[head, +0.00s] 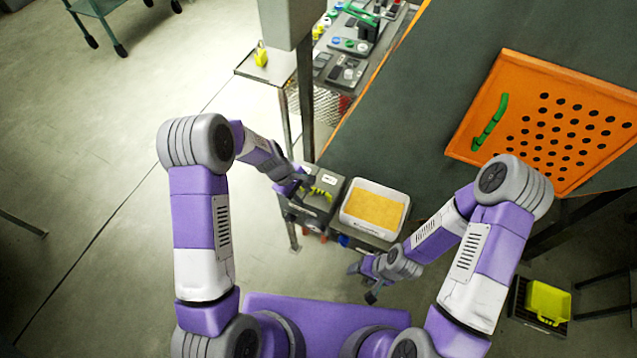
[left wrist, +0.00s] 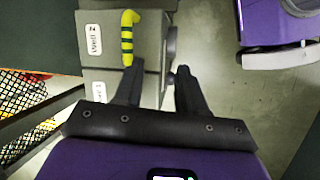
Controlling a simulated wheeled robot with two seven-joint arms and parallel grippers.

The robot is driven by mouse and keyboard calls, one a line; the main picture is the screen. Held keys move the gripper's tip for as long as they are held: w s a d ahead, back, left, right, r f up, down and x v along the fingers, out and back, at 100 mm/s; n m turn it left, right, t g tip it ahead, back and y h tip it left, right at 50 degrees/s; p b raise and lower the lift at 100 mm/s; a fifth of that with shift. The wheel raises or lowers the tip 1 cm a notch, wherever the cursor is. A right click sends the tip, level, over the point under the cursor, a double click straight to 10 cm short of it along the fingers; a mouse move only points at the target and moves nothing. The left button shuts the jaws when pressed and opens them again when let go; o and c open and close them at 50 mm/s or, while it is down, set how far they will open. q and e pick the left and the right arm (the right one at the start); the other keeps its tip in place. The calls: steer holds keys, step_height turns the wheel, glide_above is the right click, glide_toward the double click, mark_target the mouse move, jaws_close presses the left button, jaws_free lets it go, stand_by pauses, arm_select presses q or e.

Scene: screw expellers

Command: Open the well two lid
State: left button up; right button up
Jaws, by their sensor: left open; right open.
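The grey well two lid (left wrist: 150,28) shows in the left wrist view, with a "Well 2" label (left wrist: 93,39) and a yellow and black striped handle (left wrist: 128,42). A second grey block with a partly hidden label (left wrist: 98,92) sits beside it, nearer the gripper. In the head view the grey well boxes (head: 326,185) stand left of a white tray. In the head view this gripper (head: 296,190) is at the boxes' left side. My right gripper (head: 362,283) is open, away from the boxes.
The white tray (head: 402,228) holds yellow-orange material. An orange perforated panel (head: 490,110) with a green handle (head: 490,122) is at the right. A shelf with colourful parts (head: 350,45) stands behind a grey post (head: 305,90). The floor at left is mostly clear.

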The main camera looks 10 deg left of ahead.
mark_target(320, 191)
arm_select(q)
steer(key=w+d+r+n, duration=0.1)
steer(key=w+r, duration=0.2)
steer(key=r, duration=0.1)
steer(key=shift+n+h, duration=0.3)
steer(key=x, duration=0.3)
steer(key=b+x, duration=0.1)
steer(key=x, duration=0.3)
steer(key=shift+w+d+f+b, duration=0.2)
steer(key=shift+w+b, duration=0.05)
steer(key=shift+b, duration=0.05)
steer(key=shift+c, duration=0.4)
jaws_close()
